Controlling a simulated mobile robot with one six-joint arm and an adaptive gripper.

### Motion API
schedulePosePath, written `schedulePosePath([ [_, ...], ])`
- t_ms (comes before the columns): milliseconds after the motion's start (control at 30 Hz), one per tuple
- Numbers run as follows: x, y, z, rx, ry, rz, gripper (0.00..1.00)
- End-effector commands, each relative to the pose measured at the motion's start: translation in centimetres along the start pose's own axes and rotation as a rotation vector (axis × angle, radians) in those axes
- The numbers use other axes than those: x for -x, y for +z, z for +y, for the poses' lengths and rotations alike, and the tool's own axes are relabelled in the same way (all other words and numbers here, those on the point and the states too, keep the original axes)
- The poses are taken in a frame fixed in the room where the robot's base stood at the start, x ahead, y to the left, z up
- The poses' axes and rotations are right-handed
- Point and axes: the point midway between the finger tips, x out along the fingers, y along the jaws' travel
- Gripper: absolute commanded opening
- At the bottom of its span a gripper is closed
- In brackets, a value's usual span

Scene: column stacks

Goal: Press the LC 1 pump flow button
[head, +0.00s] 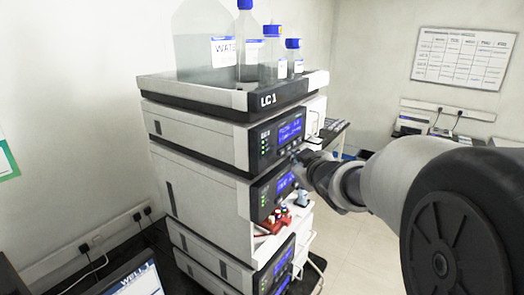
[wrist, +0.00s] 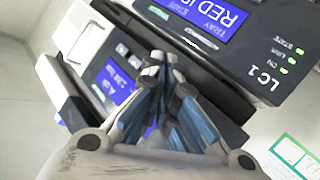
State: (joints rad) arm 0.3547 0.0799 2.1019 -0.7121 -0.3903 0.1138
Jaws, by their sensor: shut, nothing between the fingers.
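The LC 1 stack (head: 205,147) stands in the middle of the head view, with LC 1 lettering on its top tray. Its upper module (head: 277,137) and the module below it (head: 272,190) each have a dark front panel with a lit blue display. My gripper (head: 299,158) is shut and empty, in front of the right side of these panels. In the wrist view the shut fingertips (wrist: 164,62) lie between a panel marked LC 1 (wrist: 240,62) and another display panel (wrist: 122,84) with small buttons. I cannot tell which button is pump flow, nor whether the fingertips touch a panel.
Bottles with blue caps (head: 273,52) stand in the top tray (head: 200,90). An open bay (head: 270,230) lower down holds small red items. A laptop-like screen (head: 135,280) is at the lower left. Clear floor (head: 345,240) lies to the right.

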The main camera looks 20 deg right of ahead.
Motion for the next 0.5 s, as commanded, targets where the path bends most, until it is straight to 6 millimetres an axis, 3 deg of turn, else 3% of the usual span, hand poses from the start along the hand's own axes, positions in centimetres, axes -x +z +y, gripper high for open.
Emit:
schedulePosePath([
  [267, 0.1, 0.1, 0.1, 0.000, 0.000, -0.001, 0.00],
  [500, 1.7, 1.1, 1.3, -0.001, 0.001, -0.003, 0.00],
])
